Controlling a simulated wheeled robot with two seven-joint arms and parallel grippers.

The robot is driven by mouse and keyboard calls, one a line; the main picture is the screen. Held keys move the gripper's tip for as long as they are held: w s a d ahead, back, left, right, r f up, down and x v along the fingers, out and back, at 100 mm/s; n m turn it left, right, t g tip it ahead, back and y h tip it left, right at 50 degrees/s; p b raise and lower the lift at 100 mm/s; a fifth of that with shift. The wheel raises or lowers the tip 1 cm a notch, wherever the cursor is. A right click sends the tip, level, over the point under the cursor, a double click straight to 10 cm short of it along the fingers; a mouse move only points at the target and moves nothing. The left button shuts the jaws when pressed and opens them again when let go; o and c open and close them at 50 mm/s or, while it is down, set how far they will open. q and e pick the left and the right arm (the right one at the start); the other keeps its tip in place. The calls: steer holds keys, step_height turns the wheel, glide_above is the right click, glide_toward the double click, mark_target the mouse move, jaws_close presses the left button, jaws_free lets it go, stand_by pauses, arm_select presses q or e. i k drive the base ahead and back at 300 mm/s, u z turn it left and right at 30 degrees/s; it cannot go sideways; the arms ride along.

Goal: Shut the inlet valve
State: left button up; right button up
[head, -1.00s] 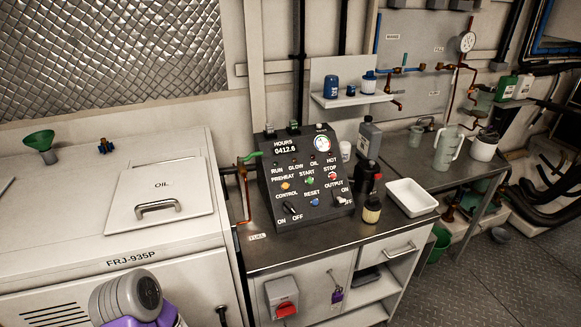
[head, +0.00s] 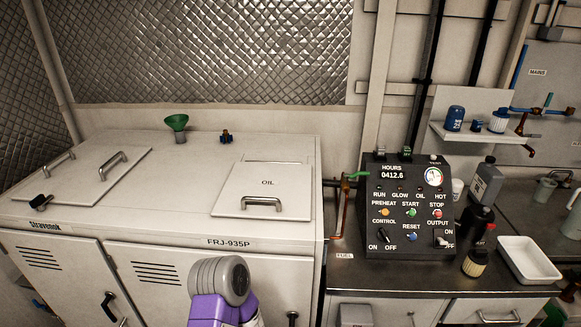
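No label in view reads inlet, so I cannot tell which valve is the inlet valve. A green-handled valve (head: 358,175) sits on the copper fuel pipe (head: 346,208) between the white cabinet and the control box. A blue-handled valve (head: 548,101) is on the pipe under the MAINS label (head: 538,72) at the far right. A brass tap (head: 522,124) hangs on the pipework near the shelf. A purple and grey link of my own arm shows at the bottom; neither gripper's fingers are in view.
The white cabinet (head: 160,205) with an OIL hatch (head: 267,190) fills the left. The black control box (head: 408,212) stands on the steel bench (head: 375,280). Bottles, including a black one (head: 477,220), and a white tray (head: 525,262) crowd its right side.

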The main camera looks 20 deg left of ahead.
mark_target(45, 307)
steer(key=u, duration=0.45)
steer(key=k, duration=0.6)
steer(key=u, duration=0.9)
steer(key=k, duration=0.65)
steer(key=u, duration=1.45)
steer(key=i, duration=1.95)
steer(key=z, duration=0.7)
